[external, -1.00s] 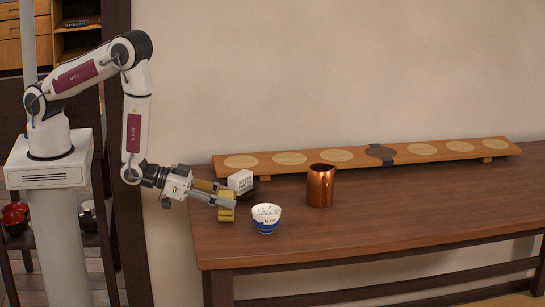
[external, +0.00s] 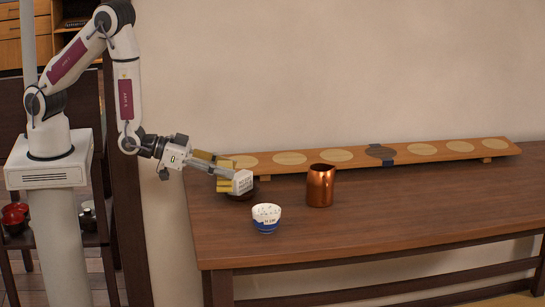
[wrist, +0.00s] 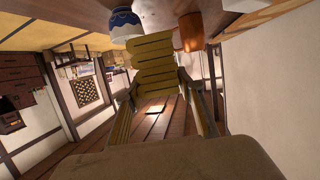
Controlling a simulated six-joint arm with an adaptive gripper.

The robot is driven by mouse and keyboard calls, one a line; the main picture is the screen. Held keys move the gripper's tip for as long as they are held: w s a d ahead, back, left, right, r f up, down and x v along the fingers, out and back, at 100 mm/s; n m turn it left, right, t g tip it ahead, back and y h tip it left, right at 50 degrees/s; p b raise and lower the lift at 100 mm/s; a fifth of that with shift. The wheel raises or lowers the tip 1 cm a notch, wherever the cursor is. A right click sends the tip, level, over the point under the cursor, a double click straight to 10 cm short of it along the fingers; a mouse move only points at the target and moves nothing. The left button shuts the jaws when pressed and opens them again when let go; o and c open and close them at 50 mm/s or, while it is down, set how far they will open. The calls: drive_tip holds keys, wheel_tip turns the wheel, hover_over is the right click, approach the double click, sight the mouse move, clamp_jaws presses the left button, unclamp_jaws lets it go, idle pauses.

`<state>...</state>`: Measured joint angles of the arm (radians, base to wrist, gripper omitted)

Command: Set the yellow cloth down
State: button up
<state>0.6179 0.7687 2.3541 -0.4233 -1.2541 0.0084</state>
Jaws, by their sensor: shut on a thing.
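The yellow cloth (wrist: 155,62) is a banded, folded piece across my fingertips in the wrist view. My gripper (external: 218,172) is shut on the cloth, over the left end of the table (external: 400,215).
A blue-white bowl (external: 266,219) and copper pitcher (external: 320,186) stand to the right. A long board (external: 460,151) with round mats lies behind.

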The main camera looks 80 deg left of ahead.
drive_tip(key=shift+r, duration=0.35)
drive_tip(key=shift+w, duration=0.1)
idle(0.5)
drive_tip(key=w+d, duration=0.1)
drive_tip(key=w, duration=0.3)
drive_tip(key=w+d+n+y, duration=0.1)
drive_tip(key=w+d, duration=0.1)
drive_tip(key=w, duration=0.2)
drive_tip(key=w+d+y, duration=0.1)
drive_tip(key=w+d, duration=0.1)
drive_tip(key=w, duration=0.2)
drive_tip(key=shift+w+d+f+n, duration=0.2)
drive_tip(key=shift+d+f+n, duration=0.1)
drive_tip(key=shift+n, duration=0.1)
drive_tip(key=w+d, duration=0.8)
drive_tip(key=w, duration=0.1)
drive_tip(key=shift+w+d+r+y, duration=0.15)
drive_tip(key=shift+d+r+y, duration=0.1)
drive_tip(key=shift+r+y, duration=0.2)
drive_tip(key=shift+f, duration=0.1)
wheel_tip(320, 180, down, 6)
drive_tip(key=shift+f, duration=0.1)
drive_tip(key=shift+f, duration=1.8)
